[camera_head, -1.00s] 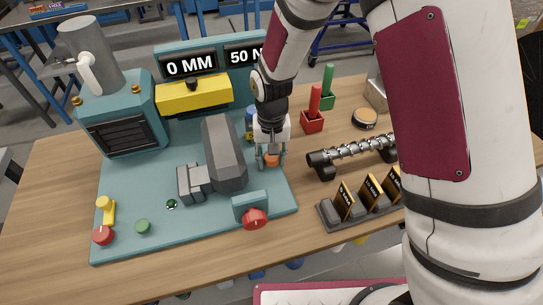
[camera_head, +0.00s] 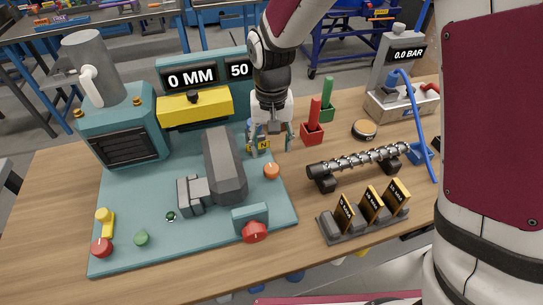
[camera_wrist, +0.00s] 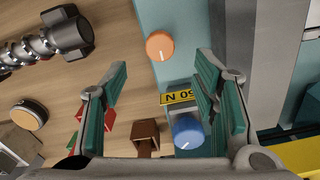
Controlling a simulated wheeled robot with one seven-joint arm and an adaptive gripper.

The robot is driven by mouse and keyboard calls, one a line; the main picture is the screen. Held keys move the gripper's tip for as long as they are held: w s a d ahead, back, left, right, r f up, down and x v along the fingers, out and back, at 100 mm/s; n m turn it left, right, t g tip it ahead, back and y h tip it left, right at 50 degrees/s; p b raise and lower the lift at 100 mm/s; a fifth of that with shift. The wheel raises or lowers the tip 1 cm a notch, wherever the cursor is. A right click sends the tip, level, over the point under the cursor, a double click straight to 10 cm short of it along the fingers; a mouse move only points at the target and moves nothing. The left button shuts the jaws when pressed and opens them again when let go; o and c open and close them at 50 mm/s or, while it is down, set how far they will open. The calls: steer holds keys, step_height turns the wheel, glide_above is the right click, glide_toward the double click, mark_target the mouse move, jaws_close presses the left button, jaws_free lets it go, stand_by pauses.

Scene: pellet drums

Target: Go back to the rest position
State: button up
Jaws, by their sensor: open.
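My gripper (camera_head: 270,138) is open and empty. In the head view it hangs above the right side of the teal machine base (camera_head: 130,235), just behind the orange knob (camera_head: 271,171). In the wrist view the orange knob (camera_wrist: 160,46) lies on the base's edge beyond the fingers, apart from them. A blue knob (camera_wrist: 187,130) with a yellow label (camera_wrist: 178,97) shows below, close to the right finger; in the head view it is mostly hidden behind my gripper.
A red holder (camera_head: 312,133) and a green holder (camera_head: 327,98) stand right of my gripper. A metal screw (camera_head: 360,161) on supports, a tag rack (camera_head: 352,224) and a pressure gauge unit (camera_head: 400,75) stand farther right. A yellow block (camera_head: 196,107) is at left.

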steer(key=shift+r, duration=1)
steer(key=shift+r, duration=0.1)
steer(key=s+d+r+t, duration=0.1)
steer(key=s+d+r, duration=0.1)
steer(key=d+r, duration=0.5)
steer(key=s+d+r+t, duration=0.2)
steer(key=s+d+r, duration=0.3)
steer(key=s, duration=0.3)
steer(key=s+d+r+t, duration=0.2)
steer(key=s+d+r, duration=0.4)
steer(key=s, duration=0.3)
steer(key=shift+s+r+t, duration=0.3)
steer(key=shift+r, duration=0.4)
